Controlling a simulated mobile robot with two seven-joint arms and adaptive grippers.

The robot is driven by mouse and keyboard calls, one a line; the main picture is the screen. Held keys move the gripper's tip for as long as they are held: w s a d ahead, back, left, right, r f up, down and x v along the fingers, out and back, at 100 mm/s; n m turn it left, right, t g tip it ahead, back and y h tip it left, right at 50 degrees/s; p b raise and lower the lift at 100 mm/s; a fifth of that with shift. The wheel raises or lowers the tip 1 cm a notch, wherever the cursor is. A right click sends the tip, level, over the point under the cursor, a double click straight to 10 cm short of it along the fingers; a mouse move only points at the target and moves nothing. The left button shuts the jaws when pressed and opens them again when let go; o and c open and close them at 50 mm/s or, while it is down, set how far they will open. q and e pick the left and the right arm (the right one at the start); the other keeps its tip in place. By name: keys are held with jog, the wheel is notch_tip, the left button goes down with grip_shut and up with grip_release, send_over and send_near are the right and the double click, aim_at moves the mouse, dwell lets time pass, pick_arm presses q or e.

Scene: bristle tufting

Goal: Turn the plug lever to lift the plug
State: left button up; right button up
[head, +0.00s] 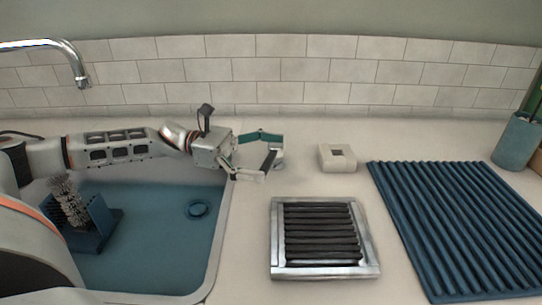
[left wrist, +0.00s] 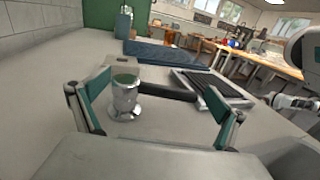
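The plug lever is a chrome post (left wrist: 125,100) with a dark handle (left wrist: 168,91) reaching to the right in the left wrist view. In the head view the lever (head: 278,161) stands on the counter just right of the sink. My left gripper (head: 272,157) is open around it; in the left wrist view its fingers (left wrist: 158,112) stand wide apart, with the post near the left finger and the handle between them. I cannot tell whether a finger touches it. The round blue plug (head: 197,208) sits in the sink floor. Part of my right arm (left wrist: 297,101) shows at the right edge of the left wrist view; its finger state is unclear.
The blue sink (head: 160,255) holds a blue rack (head: 98,225) with a brush (head: 68,202). A faucet (head: 72,60) is at upper left. Right of the lever are a pale block (head: 337,158), a metal tray (head: 275,250) with dark ridges and a ribbed blue mat (head: 455,225).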

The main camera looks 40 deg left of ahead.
pick_arm(q)
jog(key=shift+a, duration=0.1)
jog(key=v, duration=1.2)
jog(key=shift+s, duration=0.1)
